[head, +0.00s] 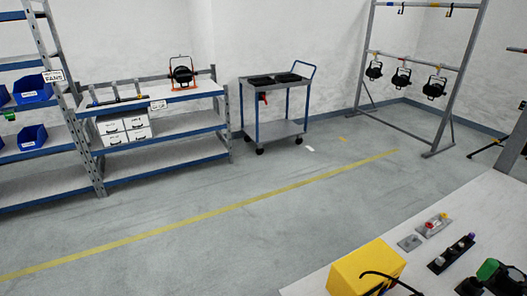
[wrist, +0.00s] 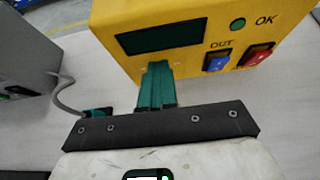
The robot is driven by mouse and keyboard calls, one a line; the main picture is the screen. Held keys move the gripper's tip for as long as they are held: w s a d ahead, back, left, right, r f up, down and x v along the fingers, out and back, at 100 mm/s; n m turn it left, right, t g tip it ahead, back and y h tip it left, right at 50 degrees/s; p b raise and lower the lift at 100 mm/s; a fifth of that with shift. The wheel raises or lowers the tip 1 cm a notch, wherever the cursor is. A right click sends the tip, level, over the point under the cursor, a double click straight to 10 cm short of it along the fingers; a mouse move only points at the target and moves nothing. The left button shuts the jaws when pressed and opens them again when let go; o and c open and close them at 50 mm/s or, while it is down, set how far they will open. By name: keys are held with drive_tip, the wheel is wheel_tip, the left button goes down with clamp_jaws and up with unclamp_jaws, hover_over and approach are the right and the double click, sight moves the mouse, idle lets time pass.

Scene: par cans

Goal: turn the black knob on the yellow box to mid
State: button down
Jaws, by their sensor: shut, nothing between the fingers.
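The yellow box (head: 366,268) stands on the white table at the bottom of the head view, partly cut off. I cannot see the black knob in either view. My gripper (wrist: 157,68) is shut and empty, its teal fingers pointing at the box's front below the display. I cannot tell whether the fingertips touch the box.
On the white table (head: 460,205), a grey plate (head: 410,242), small control strips (head: 451,254) and a green-and-black object (head: 488,270) lie right of the box. A grey box (wrist: 25,50) with a grey cable stands left in the wrist view. Shelves, a trolley (head: 277,105) and hanging lamps stand far behind.

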drive_tip(key=shift+s+a+f+p, duration=0.25)
drive_tip(key=shift+a+p, duration=0.1)
drive_tip(key=shift+p, duration=0.45)
drive_tip(key=shift+r+p, duration=0.25)
drive_tip(key=shift+p, duration=0.05)
drive_tip(key=shift+w+r+p, duration=0.1)
drive_tip(key=shift+r+p, duration=0.2)
drive_tip(key=shift+p, duration=0.15)
drive_tip(key=shift+s+d, duration=0.4)
drive_tip(key=shift+s, duration=0.5)
drive_tip(key=shift+s+d, duration=0.4)
drive_tip(key=shift+s, duration=0.55)
drive_tip(key=shift+s+d, duration=0.4)
drive_tip(key=shift+s, duration=0.5)
